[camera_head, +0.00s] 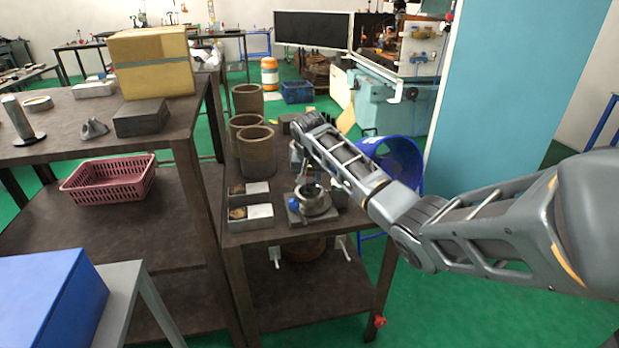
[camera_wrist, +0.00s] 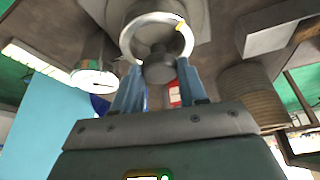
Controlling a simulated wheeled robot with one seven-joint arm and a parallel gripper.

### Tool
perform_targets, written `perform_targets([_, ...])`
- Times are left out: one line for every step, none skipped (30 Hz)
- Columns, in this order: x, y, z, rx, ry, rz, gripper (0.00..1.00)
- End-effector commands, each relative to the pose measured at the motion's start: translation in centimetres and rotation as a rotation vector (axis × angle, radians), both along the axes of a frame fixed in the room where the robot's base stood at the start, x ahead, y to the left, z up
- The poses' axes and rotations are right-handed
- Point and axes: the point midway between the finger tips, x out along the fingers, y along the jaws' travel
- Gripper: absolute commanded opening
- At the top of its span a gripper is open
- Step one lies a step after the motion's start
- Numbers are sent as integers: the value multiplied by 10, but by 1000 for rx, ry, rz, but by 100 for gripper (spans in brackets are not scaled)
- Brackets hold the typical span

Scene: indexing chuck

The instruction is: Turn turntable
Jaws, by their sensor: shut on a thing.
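The turntable (camera_head: 312,203) is a round grey metal chuck on a square base, standing on the small dark table. A blue knob (camera_head: 293,204) shows at its left side. In the wrist view its pale metal ring (camera_wrist: 130,42) has a small yellow mark on the rim. My gripper (camera_wrist: 160,70) has its two blue fingers on either side of a dark round handle (camera_wrist: 159,72) at the ring's edge, and is shut on it. In the head view my forearm comes from the right and the fingertips above the chuck are small and partly hidden.
Two metal boxes (camera_head: 250,216) stand left of the turntable. Several brown cylinders (camera_head: 256,152) stand behind them. A blue round drum (camera_head: 392,158) is behind my arm. A larger workbench (camera_head: 90,150) with a cardboard box (camera_head: 152,66) is at the left.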

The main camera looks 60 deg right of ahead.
Motion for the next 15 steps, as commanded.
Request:
perform_targets([0,0,0,2,1,13,12])
perform_targets([-1,0,0,2,0,22,12])
perform_targets([-1,0,0,3,1,38,12])
perform_targets([-1,0,0,3,1,52,12])
perform_targets([-1,1,0,3,1,69,12])
perform_targets([-1,1,0,3,0,91,12])
perform_targets([-1,1,0,3,0,112,12])
perform_targets([-1,0,0,3,0,134,12])
perform_targets([-1,0,1,3,1,164,12])
perform_targets([-1,0,1,3,1,189,12])
perform_targets([-2,0,1,3,0,214,12])
perform_targets([-2,0,0,4,-1,249,12])
perform_targets([-2,0,0,4,-1,277,12])
perform_targets([-2,0,0,4,-1,305,12])
perform_targets([-2,-1,0,4,0,343,12])
